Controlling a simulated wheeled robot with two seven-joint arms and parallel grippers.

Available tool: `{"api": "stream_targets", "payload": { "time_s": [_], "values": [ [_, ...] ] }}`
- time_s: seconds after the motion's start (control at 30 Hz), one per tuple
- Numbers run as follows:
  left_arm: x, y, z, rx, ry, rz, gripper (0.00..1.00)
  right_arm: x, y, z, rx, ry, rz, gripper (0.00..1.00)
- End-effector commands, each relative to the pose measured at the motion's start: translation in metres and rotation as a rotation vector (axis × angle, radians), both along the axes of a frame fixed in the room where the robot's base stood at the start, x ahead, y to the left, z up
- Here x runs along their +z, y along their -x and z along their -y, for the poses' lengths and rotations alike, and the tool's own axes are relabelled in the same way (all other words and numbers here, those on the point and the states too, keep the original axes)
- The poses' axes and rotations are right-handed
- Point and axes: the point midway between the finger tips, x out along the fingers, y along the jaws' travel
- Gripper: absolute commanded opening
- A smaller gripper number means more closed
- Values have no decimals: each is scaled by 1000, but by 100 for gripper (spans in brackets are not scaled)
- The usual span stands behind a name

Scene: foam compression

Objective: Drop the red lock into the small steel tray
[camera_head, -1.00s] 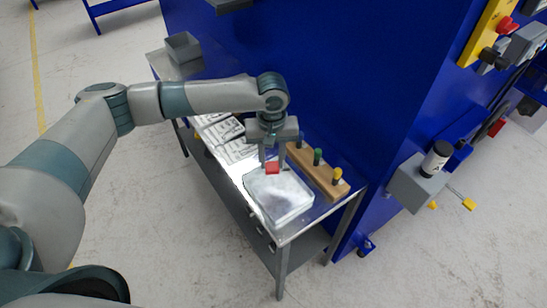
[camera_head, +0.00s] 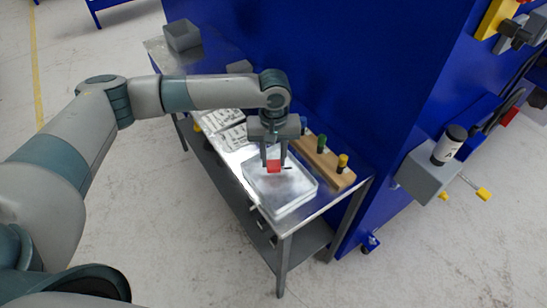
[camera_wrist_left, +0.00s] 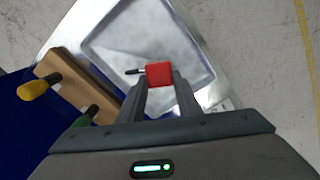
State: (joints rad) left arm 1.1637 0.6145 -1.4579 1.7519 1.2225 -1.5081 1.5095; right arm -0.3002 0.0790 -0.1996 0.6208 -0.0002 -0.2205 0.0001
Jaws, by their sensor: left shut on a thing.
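The red lock (camera_head: 273,166) is a small red block with a dark pin at its side. It is between the fingertips of my left gripper (camera_head: 273,160), which is shut on it. In the left wrist view the red lock (camera_wrist_left: 159,73) shows at the tips of the left gripper (camera_wrist_left: 161,82). The small steel tray (camera_head: 292,196) lies on the steel table below the gripper. In the left wrist view the lock appears over the near part of the tray (camera_wrist_left: 185,40); the exact height above it is hard to tell. My right gripper is out of view.
A wooden block (camera_head: 330,170) with screwdrivers with coloured handles stands right of the tray, along the blue cabinet wall (camera_head: 330,70). Printed sheets (camera_head: 225,125) lie left of the tray on the table. A grey bin (camera_head: 182,35) stands at the table's far end.

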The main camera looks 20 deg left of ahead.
Motion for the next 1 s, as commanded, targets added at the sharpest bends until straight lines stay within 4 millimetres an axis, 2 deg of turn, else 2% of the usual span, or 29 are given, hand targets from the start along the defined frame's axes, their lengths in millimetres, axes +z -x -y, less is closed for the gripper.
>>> {"api": "stream_targets", "payload": {
  "time_s": [0.37, 0.4, 0.47, 0.83, 1.0],
  "values": [
    [-2, 0, 0, 0, 1, 0, 7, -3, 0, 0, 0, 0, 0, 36],
    [-2, 0, 0, 0, 1, 0, 38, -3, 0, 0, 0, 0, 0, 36],
    [-2, 0, 0, 0, 1, 0, 52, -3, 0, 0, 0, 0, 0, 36],
    [-1, 0, 0, 0, 1, 0, 53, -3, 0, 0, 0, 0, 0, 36],
    [8, -1, 0, 1, 2, 2, 53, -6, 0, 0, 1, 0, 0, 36]
  ]
}}
